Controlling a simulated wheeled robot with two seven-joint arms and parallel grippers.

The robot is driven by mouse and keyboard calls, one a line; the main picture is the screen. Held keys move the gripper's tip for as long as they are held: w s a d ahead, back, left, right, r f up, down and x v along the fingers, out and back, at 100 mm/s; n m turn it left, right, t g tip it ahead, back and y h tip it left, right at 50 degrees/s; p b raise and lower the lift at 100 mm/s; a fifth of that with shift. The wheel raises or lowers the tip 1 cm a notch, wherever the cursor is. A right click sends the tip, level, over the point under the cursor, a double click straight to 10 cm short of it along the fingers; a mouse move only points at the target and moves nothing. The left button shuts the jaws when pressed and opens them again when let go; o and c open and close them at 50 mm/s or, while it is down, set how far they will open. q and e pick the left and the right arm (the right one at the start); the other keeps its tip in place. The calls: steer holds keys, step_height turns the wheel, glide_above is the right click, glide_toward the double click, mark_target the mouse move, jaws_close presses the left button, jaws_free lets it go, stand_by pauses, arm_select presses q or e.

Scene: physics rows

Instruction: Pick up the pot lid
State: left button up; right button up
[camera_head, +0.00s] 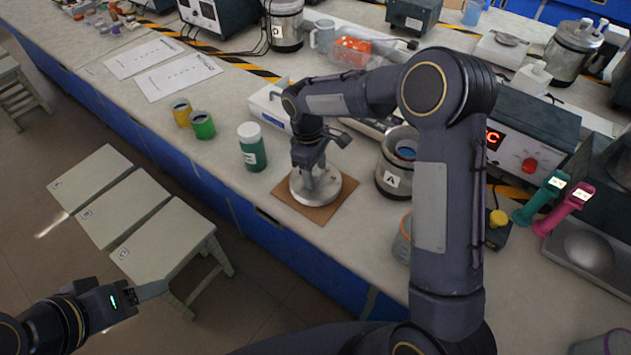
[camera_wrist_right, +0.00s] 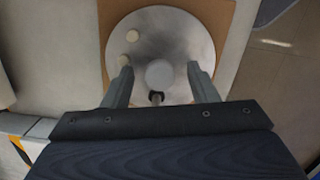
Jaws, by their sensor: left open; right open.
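The pot lid (camera_head: 330,187) is a round silver metal disc lying on a brown square mat (camera_head: 288,197) on the bench. In the right wrist view the lid (camera_wrist_right: 190,40) shows a pale round knob (camera_wrist_right: 160,73) near its middle. My right gripper (camera_head: 316,187) is over the lid, pointing down. Its two open fingers (camera_wrist_right: 160,85) stand on either side of the knob, apart from it. My left gripper (camera_head: 150,291) is open and empty, low at the left beside the stools, away from the bench.
A metal pot marked A (camera_head: 392,180) stands right of the lid. A green bottle (camera_head: 252,150) and a green can (camera_head: 202,126) stand to its left. A white box (camera_head: 268,105) lies behind. The bench front edge is close to the mat.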

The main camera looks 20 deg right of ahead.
jaws_close()
steer(key=shift+r, duration=0.1)
stand_by(0.3)
